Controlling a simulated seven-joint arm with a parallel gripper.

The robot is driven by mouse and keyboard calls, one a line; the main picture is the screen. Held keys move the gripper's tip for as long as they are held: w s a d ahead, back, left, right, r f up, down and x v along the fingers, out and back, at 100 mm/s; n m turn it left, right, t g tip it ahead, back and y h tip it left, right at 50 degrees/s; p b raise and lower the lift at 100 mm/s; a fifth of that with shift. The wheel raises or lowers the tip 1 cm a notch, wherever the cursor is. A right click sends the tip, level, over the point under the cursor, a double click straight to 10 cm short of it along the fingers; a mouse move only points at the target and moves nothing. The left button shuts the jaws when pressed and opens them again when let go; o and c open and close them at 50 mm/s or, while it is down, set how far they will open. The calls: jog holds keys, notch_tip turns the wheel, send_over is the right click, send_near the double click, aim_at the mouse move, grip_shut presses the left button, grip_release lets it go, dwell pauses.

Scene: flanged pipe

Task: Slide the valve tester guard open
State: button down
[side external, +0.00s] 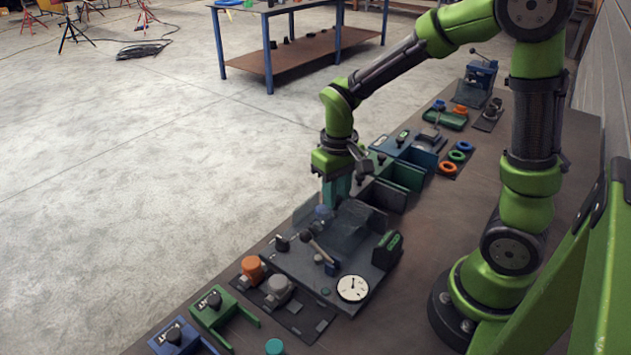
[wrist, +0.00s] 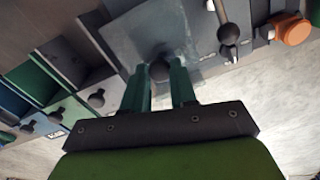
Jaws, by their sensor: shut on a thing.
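The valve tester (side external: 300,265) is a dark flat unit on the bench with a round white gauge (side external: 352,288) and a lever (side external: 320,250). Its guard (side external: 352,222) is a see-through grey panel at the tester's far end; it also shows in the wrist view (wrist: 140,35). My gripper (side external: 328,205) points down at the guard's far edge. In the wrist view the green fingers (wrist: 160,78) are shut on a dark round knob (wrist: 160,70) on the guard. The knob's lower part is hidden.
Dark and green bins (side external: 400,172) stand close behind my gripper. A black-and-green box (side external: 387,250) stands at the tester's right. Orange (side external: 252,268) and grey caps (side external: 278,290) and green and blue brackets (side external: 222,315) lie in front. Open floor is to the left.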

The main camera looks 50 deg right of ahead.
aim_at(350, 216)
jog(key=s, duration=0.3)
jog(key=shift+s, duration=0.25)
jog(key=c, duration=0.9)
grip_release()
notch_tip(350, 216, up, 17)
jog(key=shift+s, duration=0.1)
jog(key=s, duration=1.5)
jog(key=shift+s+a, duration=0.3)
jog(key=shift+s, duration=0.1)
